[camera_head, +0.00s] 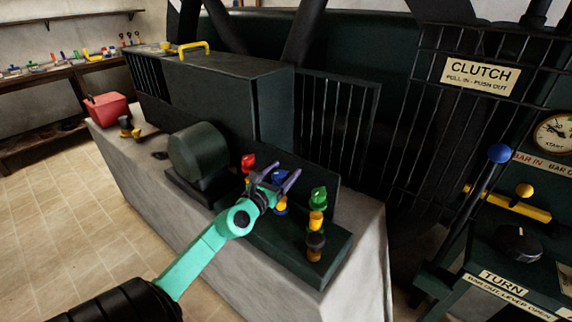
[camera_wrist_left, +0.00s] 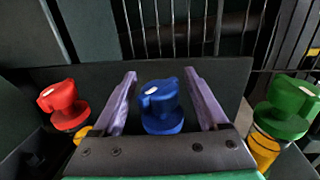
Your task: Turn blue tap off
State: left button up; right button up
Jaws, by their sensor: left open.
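The blue tap (camera_head: 278,177) is the middle one of three taps on a dark green block, partly hidden behind my left gripper (camera_head: 278,182) in the head view. In the left wrist view the blue tap (camera_wrist_left: 160,106) stands between the two purple fingers of my left gripper (camera_wrist_left: 160,95), with a gap on each side. The gripper is open, and I see no finger touching the tap. A white mark shows on the tap's knob. The red tap (camera_head: 248,162) is to the left and the green tap (camera_head: 318,198) to the right. My right gripper is not in view.
A dark panel (camera_wrist_left: 225,80) stands close behind the taps. A dark green cylinder (camera_head: 198,150) is left of them. A barred guard (camera_head: 338,115) rises behind. A red box (camera_head: 106,108) sits on the plinth's far left. A blue-knobbed lever (camera_head: 499,153) stands at right.

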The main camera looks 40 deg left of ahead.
pick_arm(q)
jog(key=shift+w+a+f, duration=0.1)
jog(key=shift+w, duration=0.7)
jog(key=shift+s, duration=0.1)
grip_shut()
pick_arm(e)
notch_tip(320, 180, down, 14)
jog(key=b, duration=1.4)
pick_arm(q)
jog(key=shift+s+d+m+g+h+b, duration=0.15)
jog(key=shift+d+m+g+h+b, duration=0.3)
jog(key=shift+m+g+h+b, duration=1.15)
jog(key=shift+s+d+m+g+h+b, duration=0.1)
jog(key=shift+d+m+h+b, duration=0.45)
jog(key=shift+m+h, duration=2.25)
jog(key=shift+s+d+m+g+h+b, duration=0.25)
jog(key=shift+m+g+h+b, duration=0.85)
jog(key=shift+h, duration=2.3)
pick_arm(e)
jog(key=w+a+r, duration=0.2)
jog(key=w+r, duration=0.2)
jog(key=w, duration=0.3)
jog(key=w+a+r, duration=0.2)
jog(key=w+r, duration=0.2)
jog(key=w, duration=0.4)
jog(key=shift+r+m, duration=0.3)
pick_arm(q)
jog(key=shift+d+t, duration=0.1)
jog(key=shift+t, duration=0.2)
